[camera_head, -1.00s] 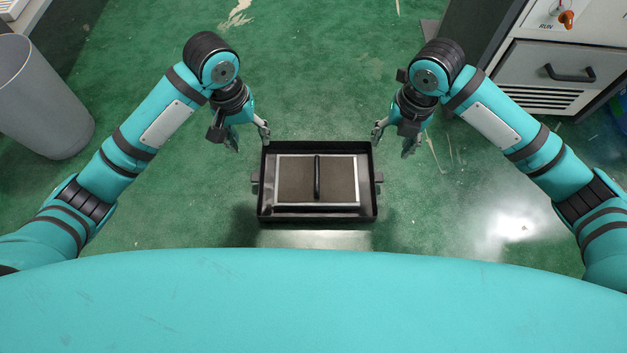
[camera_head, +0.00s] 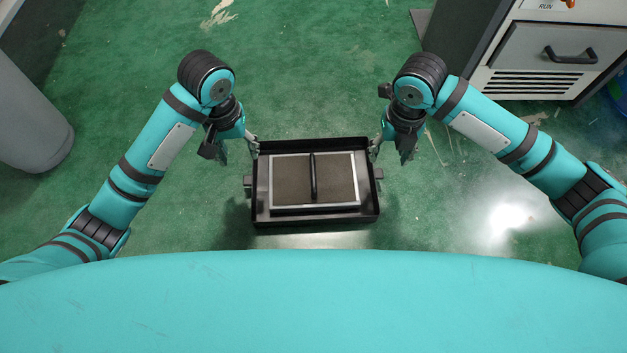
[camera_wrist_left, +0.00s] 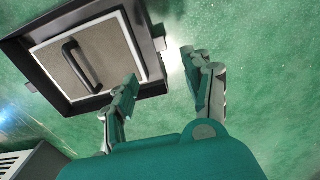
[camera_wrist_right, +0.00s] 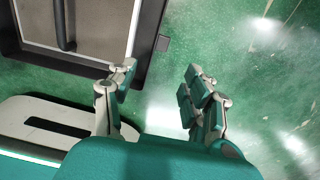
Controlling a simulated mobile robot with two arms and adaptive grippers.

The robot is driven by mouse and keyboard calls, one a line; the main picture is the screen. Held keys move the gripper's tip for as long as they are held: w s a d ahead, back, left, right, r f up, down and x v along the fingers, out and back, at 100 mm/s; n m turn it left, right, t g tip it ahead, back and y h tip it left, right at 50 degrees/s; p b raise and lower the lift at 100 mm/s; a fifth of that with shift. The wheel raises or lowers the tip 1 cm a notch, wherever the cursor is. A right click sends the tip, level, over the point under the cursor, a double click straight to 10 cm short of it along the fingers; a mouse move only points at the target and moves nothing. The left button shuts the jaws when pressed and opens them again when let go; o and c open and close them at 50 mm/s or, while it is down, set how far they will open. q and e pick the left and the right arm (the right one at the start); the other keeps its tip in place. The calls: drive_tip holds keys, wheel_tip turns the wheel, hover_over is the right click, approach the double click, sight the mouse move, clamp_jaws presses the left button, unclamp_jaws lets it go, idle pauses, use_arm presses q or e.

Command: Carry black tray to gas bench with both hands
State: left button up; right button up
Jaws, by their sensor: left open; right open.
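The black tray (camera_head: 315,223) sits low in front of me in the head view, with a framed brown panel (camera_head: 335,180) and a dark bar handle (camera_head: 314,176) in it. Small lugs stick out at its left (camera_head: 247,182) and right (camera_head: 379,173) sides. My left gripper (camera_head: 238,155) is open and empty at the far left corner. My right gripper (camera_head: 389,156) is open and empty at the far right corner. Contact cannot be told.
A grey bin (camera_head: 30,120) stands at the left. A white and grey cabinet (camera_head: 540,70) with a dark handle stands at the upper right, a blue object (camera_head: 619,95) beside it. The green floor (camera_head: 320,70) beyond the tray is clear.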

sight(248, 177)
use_arm(q)
wheel_tip(248, 177, down, 13)
drive_tip(key=shift+r, duration=0.1)
use_arm(e)
wheel_tip(248, 177, down, 13)
drive_tip(key=shift+r, duration=0.15)
use_arm(q)
clamp_jaws()
use_arm(e)
clamp_jaws()
use_arm(q)
drive_tip(key=shift+a, duration=0.1)
